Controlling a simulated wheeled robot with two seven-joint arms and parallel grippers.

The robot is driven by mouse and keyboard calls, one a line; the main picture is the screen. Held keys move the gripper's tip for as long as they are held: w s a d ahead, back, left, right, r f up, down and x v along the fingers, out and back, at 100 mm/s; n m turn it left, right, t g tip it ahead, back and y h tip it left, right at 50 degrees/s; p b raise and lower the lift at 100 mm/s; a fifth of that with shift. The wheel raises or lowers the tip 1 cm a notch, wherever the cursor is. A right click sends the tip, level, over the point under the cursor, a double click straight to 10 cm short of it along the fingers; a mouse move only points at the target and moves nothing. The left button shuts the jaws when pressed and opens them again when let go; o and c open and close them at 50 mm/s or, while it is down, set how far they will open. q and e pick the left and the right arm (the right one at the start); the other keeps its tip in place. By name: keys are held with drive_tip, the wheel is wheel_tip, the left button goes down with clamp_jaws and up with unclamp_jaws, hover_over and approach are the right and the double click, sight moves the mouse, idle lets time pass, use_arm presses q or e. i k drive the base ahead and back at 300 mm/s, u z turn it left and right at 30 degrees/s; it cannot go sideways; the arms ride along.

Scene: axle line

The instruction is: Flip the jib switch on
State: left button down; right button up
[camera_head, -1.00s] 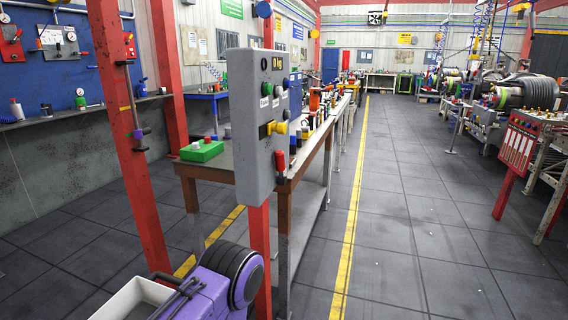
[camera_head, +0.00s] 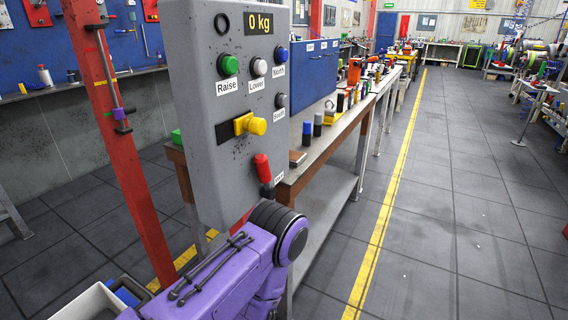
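A grey control panel (camera_head: 200,140) stands close in front of me, left of the picture's middle. It has a green button labelled Raise (camera_head: 229,65), a white button labelled Lower (camera_head: 259,67), a blue button labelled North (camera_head: 281,54) and a grey button labelled South (camera_head: 281,100). Below them is a yellow knob (camera_head: 256,126) on a yellow plate. A red-handled lever switch (camera_head: 262,168) sits low on the panel, its small label too small to read. A display at the top reads 0 kg. My purple arm is below the panel; neither gripper shows.
A long workbench (camera_head: 309,163) with bottles and tools runs away behind the panel. A red post (camera_head: 115,150) stands to the left. A pale bin (camera_head: 88,303) is at the lower left.

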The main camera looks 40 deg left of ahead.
sight(260, 161)
drive_tip(key=u, duration=1.3)
